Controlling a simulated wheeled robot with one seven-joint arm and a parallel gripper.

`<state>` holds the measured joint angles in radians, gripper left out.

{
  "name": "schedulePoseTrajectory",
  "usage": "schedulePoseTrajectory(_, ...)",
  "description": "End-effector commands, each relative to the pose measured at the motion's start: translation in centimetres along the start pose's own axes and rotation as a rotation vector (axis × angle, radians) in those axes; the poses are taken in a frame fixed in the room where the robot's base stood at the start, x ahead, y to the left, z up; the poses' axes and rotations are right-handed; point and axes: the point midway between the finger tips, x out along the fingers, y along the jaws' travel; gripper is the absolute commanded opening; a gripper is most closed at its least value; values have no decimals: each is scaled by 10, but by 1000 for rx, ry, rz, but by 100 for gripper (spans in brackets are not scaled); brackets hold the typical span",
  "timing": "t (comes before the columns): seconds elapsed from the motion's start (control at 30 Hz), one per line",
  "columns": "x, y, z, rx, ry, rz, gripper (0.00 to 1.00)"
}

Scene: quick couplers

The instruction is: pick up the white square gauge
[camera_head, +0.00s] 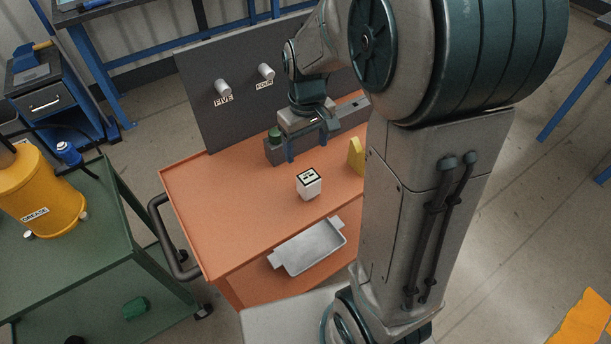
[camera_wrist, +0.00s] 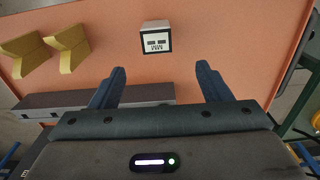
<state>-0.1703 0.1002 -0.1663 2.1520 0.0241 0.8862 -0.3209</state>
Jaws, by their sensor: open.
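The white square gauge (camera_head: 309,189) stands upright on the orange cart top (camera_head: 225,200), near its middle. It is a white block with a black-framed label on top. In the wrist view the gauge (camera_wrist: 155,38) lies just beyond the fingertips, roughly centred between them. My gripper (camera_head: 307,148) is open and empty, between the gauge and the dark back panel. Its two blue fingers also show in the wrist view (camera_wrist: 160,68), spread apart and not touching the gauge.
A grey block with a green knob (camera_head: 275,135) stands near the back panel (camera_head: 235,110). Yellow angled pieces (camera_wrist: 67,47) are to one side of the gauge. A grey tray (camera_head: 310,248) is at the cart's front. A green cart with a yellow canister (camera_head: 45,190) stands left.

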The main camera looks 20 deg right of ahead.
Motion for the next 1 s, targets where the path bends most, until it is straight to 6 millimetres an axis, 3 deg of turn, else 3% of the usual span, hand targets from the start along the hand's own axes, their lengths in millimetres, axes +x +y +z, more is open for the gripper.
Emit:
schedulePoseTrajectory(0.17,23,3,-2,-4,-10,0,71)
schedulePoseTrajectory(0.4,70,3,-1,-4,-11,0,71)
schedulePoseTrajectory(0.73,97,4,0,-3,-9,0,71)
schedulePoseTrajectory(1.0,132,7,2,-3,-9,0,71)
